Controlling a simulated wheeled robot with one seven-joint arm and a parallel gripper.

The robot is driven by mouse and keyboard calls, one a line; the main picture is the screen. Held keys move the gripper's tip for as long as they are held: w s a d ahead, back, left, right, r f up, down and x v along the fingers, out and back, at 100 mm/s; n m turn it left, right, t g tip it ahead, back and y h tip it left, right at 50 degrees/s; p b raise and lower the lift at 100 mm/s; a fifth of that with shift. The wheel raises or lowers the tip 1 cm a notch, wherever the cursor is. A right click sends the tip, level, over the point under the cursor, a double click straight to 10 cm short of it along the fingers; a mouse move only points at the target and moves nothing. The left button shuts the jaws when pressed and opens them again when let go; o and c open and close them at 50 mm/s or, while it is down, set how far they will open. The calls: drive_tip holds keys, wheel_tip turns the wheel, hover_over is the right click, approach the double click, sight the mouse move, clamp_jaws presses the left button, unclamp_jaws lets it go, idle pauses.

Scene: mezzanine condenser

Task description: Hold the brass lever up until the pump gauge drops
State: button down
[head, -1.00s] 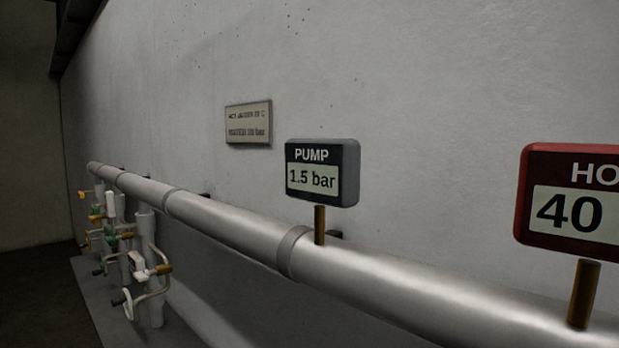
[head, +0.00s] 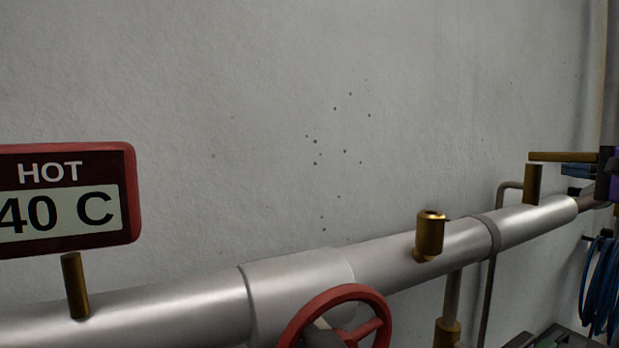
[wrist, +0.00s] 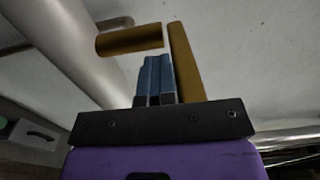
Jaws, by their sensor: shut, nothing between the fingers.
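The brass lever (head: 562,156) sticks out level at the far right of the head view, at the top of a brass post (head: 532,184) on the pipe. In the wrist view the lever (wrist: 186,62) is a long bar beside my fingers, with the brass post (wrist: 128,41) to its left. My gripper (head: 572,169) is shut and empty; its blue fingers show just under the lever. The wrist view shows the fingers (wrist: 158,76) closed together close to the bar; I cannot tell whether they touch it. The pump gauge is out of view.
The silver pipe (head: 200,311) runs along the wall. A red HOT gauge (head: 65,198) reads 40 C at left. A red handwheel (head: 350,296) and a brass fitting (head: 430,235) stick out. A blue hose coil (head: 600,285) hangs at right. The wall above is clear.

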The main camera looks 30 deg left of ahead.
drive_tip(key=shift+f, duration=1.95)
drive_tip(key=shift+s+d, duration=0.1)
drive_tip(key=v, duration=1)
drive_tip(key=s+a+f+n+g+h, duration=0.2)
drive_tip(key=s+a+g, duration=0.1)
drive_tip(key=s, duration=0.6)
drive_tip(key=s+a+f+n+g+h, duration=0.2)
drive_tip(key=s+g+h, duration=0.1)
drive_tip(key=s, duration=0.6)
drive_tip(key=s+d+f+n+h, duration=0.1)
drive_tip(key=s+d+f+h, duration=0.2)
drive_tip(key=s, duration=0.5)
drive_tip(key=s+d+f+n+h, duration=0.2)
drive_tip(key=s+d+h, duration=0.3)
drive_tip(key=s, duration=0.3)
drive_tip(key=shift+s+f+t+h, duration=0.35)
drive_tip(key=shift+f+h, duration=0.2)
drive_tip(key=shift+h, duration=0.25)
